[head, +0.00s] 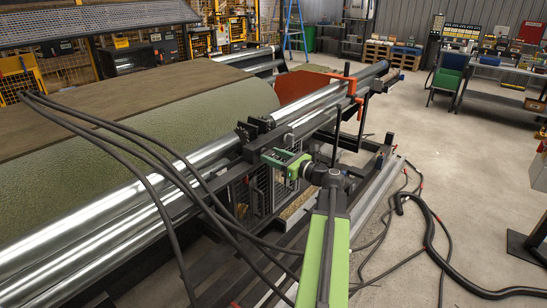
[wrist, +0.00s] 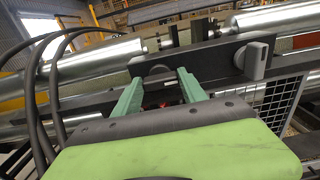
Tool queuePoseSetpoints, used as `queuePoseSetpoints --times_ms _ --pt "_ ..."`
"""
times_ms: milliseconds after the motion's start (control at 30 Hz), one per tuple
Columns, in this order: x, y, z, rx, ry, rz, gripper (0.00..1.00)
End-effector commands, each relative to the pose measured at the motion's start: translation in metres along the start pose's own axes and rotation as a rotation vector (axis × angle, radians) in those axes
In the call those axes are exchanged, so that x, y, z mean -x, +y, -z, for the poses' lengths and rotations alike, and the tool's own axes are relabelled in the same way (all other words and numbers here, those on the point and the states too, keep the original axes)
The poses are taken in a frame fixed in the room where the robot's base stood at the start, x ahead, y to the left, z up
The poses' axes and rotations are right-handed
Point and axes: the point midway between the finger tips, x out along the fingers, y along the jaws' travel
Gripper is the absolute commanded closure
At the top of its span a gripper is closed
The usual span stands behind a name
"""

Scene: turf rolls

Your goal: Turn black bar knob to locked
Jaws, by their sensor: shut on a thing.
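My gripper (head: 283,160) has green fingers and reaches left to the dark frame of the turf machine in the head view. In the wrist view its fingertips (wrist: 159,78) are closed on the black bar knob (wrist: 157,73), one finger on each side. The knob sits low on a dark plate (wrist: 205,58). Only its rounded upper part shows between the fingers, so its exact angle and any lock marking cannot be made out.
A grey rounded handle (wrist: 256,58) stands at the plate's right end. Steel rollers (head: 205,155) and a wire mesh guard (wrist: 285,95) are close by. Black hoses (head: 150,150) arch over the rollers at left. Cables (head: 430,235) lie on the floor at right.

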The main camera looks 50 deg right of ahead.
Motion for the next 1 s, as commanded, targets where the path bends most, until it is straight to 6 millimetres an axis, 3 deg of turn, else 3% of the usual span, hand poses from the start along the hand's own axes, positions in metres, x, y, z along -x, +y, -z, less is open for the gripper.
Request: queuePoseSetpoints --times_ms 367,1000 --pt "0.0006 0.0006 0.0003 0.149 0.001 0.000 0.91" --pt "0.0012 0.0025 0.0018 0.742 0.001 0.000 0.91"
